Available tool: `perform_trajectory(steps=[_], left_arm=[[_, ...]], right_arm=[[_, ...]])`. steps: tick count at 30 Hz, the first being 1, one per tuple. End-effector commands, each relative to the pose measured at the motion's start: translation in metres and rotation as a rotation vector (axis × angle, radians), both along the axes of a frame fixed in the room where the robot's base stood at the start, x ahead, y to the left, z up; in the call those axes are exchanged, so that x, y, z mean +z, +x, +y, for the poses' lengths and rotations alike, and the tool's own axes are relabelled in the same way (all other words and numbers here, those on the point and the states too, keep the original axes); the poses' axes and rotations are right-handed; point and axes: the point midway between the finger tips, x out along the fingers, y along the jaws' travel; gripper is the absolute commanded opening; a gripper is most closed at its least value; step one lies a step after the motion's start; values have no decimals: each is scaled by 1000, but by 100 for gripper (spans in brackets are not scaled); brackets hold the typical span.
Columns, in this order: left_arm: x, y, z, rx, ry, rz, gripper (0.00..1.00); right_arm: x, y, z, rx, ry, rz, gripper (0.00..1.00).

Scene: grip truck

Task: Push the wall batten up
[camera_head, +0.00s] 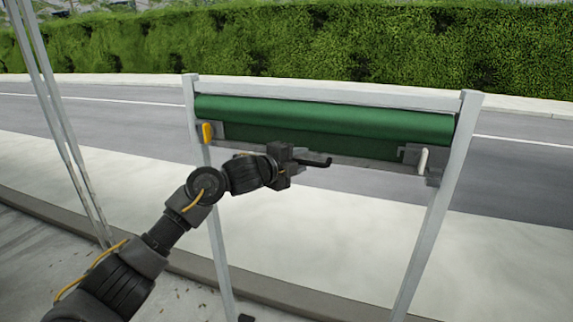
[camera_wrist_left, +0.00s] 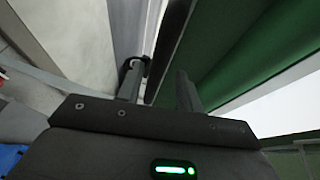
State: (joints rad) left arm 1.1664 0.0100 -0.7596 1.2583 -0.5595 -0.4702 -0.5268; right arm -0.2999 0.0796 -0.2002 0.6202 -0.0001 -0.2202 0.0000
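The wall batten appears to be the thin grey bar (camera_head: 350,160) along the lower edge of the green rolled cover (camera_head: 330,118), held between two pale posts. My left gripper (camera_head: 318,162) is at the bar's middle, pointing right, just under the green cover. In the left wrist view its two fingers (camera_wrist_left: 160,88) stand apart, with a dark edge running up behind the gap and the green cover (camera_wrist_left: 250,50) to the right. Whether the fingers touch the bar cannot be told. My right gripper is in neither view.
A yellow handle (camera_head: 207,132) sits by the left post and a white handle (camera_head: 423,160) by the right post (camera_head: 440,200). Thin metal poles (camera_head: 62,120) stand at left. Pale pavement lies below; a road and hedge (camera_head: 300,45) are behind.

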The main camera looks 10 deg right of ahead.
Motion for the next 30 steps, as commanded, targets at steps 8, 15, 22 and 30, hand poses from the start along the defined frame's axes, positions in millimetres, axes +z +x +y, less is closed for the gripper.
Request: perform_trajectory(steps=[8, 15, 22, 30], left_arm=[[6, -32, 38, 1, 1, -7, 36], [15, -56, 65, 2, -1, -6, 36], [19, -63, 73, 1, -1, -4, 36], [19, -64, 72, 0, -8, 3, 36]], right_arm=[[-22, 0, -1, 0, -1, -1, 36], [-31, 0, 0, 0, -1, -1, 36], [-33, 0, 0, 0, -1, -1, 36], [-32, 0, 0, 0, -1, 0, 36]])
